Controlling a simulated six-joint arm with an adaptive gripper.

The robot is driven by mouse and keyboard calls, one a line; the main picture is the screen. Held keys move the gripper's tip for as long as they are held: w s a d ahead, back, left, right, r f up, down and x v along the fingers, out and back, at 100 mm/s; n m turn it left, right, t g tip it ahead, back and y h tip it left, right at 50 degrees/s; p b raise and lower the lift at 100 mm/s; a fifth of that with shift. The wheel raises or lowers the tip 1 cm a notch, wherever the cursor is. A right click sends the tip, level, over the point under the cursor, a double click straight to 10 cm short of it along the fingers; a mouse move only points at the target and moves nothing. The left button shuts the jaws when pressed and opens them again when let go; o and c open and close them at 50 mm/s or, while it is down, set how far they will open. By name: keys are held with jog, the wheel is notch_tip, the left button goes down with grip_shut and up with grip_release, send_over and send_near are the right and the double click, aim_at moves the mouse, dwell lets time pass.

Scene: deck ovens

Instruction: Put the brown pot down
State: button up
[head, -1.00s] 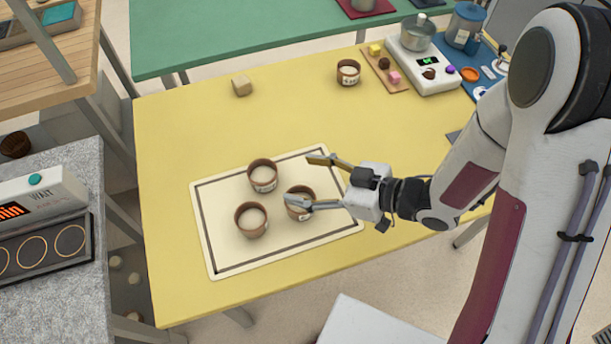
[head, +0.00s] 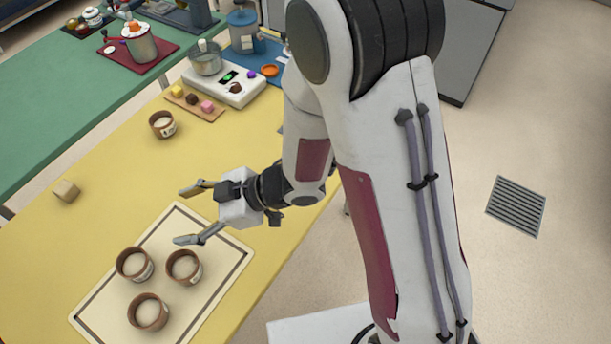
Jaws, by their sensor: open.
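Three brown pots with pale contents stand upright on a cream tray with a dark border line (head: 222,270). One brown pot (head: 184,268) is nearest my gripper, one brown pot (head: 134,264) is to its left, and one brown pot (head: 148,312) is in front. A fourth brown pot (head: 162,125) stands on the yellow table (head: 110,185) near its far side. My gripper (head: 190,214) is open and empty, over the tray's far right corner, apart from the pots.
A tan block (head: 66,191) lies at the left on the yellow table. A white scale (head: 225,84) with a metal pot (head: 206,58) and a board of small coloured cubes (head: 194,102) stand at the far end. A green table (head: 60,125) lies beyond.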

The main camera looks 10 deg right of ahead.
jog(key=w+d+r+m+t+h, duration=0.3)
jog(key=w+d+r+h, duration=0.15)
jog(key=d, duration=0.45)
jog(key=w+d+r+m+t+h, duration=0.3)
jog(key=w+d+r, duration=0.25)
jog(key=d, duration=0.35)
jog(key=s+d+r+m+h, duration=0.4)
jog(key=d+r+m, duration=0.1)
jog(key=d, duration=0.6)
jog(key=s+d+r+m+g, duration=0.1)
jog(key=s+m, duration=0.2)
jog(key=s, duration=0.6)
jog(key=s+d+r+m+g, duration=0.1)
jog(key=s+d+r+m, duration=0.1)
jog(key=s, duration=0.7)
jog(key=shift+s+r+m+g, duration=0.25)
jog(key=shift+s+m+g, duration=0.15)
jog(key=shift+m, duration=0.1)
